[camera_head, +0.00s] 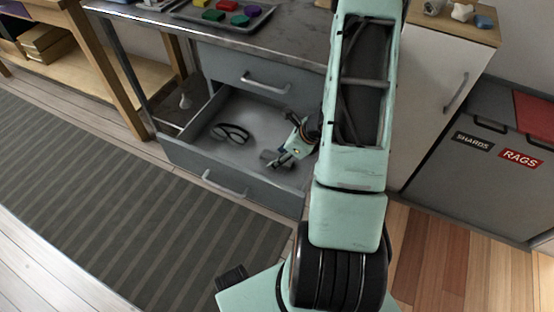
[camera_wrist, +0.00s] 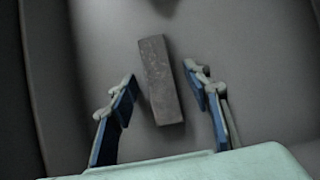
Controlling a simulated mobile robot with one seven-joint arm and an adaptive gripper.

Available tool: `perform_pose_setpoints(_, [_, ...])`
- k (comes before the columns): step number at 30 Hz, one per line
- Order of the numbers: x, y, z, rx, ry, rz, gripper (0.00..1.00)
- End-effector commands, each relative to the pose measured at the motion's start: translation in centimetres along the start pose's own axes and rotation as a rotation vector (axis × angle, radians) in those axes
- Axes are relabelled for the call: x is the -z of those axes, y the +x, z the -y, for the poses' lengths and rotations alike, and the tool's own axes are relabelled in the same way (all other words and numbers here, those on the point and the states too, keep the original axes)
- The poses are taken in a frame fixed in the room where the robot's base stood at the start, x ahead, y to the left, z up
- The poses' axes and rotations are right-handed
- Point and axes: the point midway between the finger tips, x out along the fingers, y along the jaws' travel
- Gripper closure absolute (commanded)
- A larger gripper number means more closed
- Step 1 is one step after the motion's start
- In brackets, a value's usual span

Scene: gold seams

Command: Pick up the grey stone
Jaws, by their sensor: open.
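The grey stone (camera_wrist: 161,82) is a long, narrow, rough block lying on the floor of the open drawer (camera_head: 222,172). In the wrist view it lies between the two blue-padded fingers of my gripper (camera_wrist: 160,76), slightly tilted, with a gap to each finger. My gripper is open and points down into the drawer; it also shows in the head view (camera_head: 278,159). There the stone (camera_head: 268,155) is a small grey shape by the fingertips, partly hidden. I cannot tell the fingers' height above the drawer floor.
Dark glasses (camera_head: 230,133) lie in the drawer to the left of my gripper. Above is a worktop (camera_head: 285,35) with a tray of coloured pieces (camera_head: 222,14). Bins labelled SHARDS and RAGS (camera_head: 490,165) stand at right.

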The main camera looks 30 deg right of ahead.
Motion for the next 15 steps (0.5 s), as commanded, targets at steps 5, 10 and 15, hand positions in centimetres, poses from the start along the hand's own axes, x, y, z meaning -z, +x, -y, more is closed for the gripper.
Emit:
perform_pose_setpoints(5, [0.06, 0.07, -0.01, 0.0, 0.0, 0.0, 0.55])
perform_pose_setpoints(10, [0.16, 0.22, -0.01, 0.0, 0.001, 0.0, 0.55])
perform_pose_setpoints(15, [0.24, 0.36, -0.02, 0.0, 0.001, 0.0, 0.55])
